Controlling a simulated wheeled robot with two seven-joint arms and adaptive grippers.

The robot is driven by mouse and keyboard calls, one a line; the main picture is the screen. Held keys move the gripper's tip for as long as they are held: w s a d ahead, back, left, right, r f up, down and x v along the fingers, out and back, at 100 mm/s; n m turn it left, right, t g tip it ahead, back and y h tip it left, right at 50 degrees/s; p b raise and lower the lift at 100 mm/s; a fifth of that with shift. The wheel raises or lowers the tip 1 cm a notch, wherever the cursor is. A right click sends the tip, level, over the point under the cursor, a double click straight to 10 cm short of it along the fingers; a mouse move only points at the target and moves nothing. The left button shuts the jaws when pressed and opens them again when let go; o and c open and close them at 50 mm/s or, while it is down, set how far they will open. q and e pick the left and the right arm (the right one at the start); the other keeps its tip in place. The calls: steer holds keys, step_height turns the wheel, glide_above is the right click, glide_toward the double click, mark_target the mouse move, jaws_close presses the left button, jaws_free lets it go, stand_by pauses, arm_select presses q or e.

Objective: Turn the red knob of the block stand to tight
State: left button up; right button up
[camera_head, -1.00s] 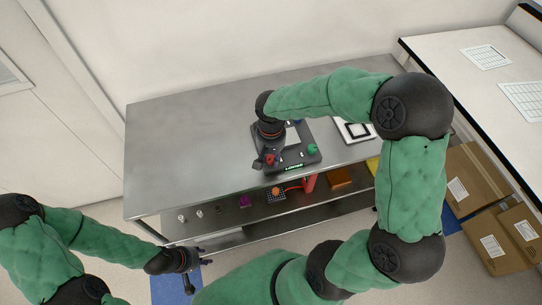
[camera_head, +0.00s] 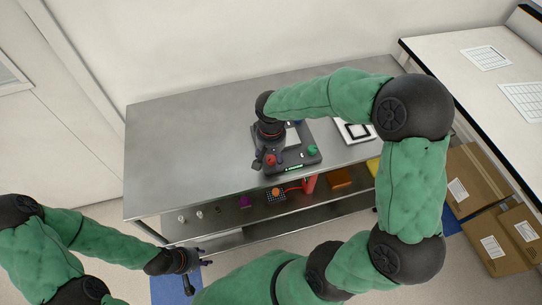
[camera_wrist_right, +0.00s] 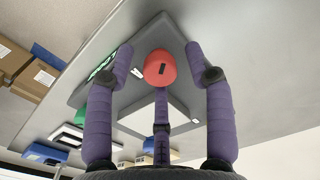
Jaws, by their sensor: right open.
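The block stand (camera_head: 300,159) is a dark grey base on the steel table, with a pale square on top and a lit green label on its front edge. Its red knob (camera_head: 269,159) sits at the front left corner, partly hidden by my right gripper (camera_head: 263,163).
A white framed device (camera_head: 356,131) stands to the right. The steel table (camera_head: 190,130) is clear at left. Several small items, including an orange block (camera_head: 340,178), lie on the lower shelf. Cardboard boxes (camera_head: 474,180) stand at right.

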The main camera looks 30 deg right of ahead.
mark_target(271, 158)
step_height(271, 158, up, 12)
stand_by(0.5)
steer(key=shift+f, duration=0.1)
stand_by(0.4)
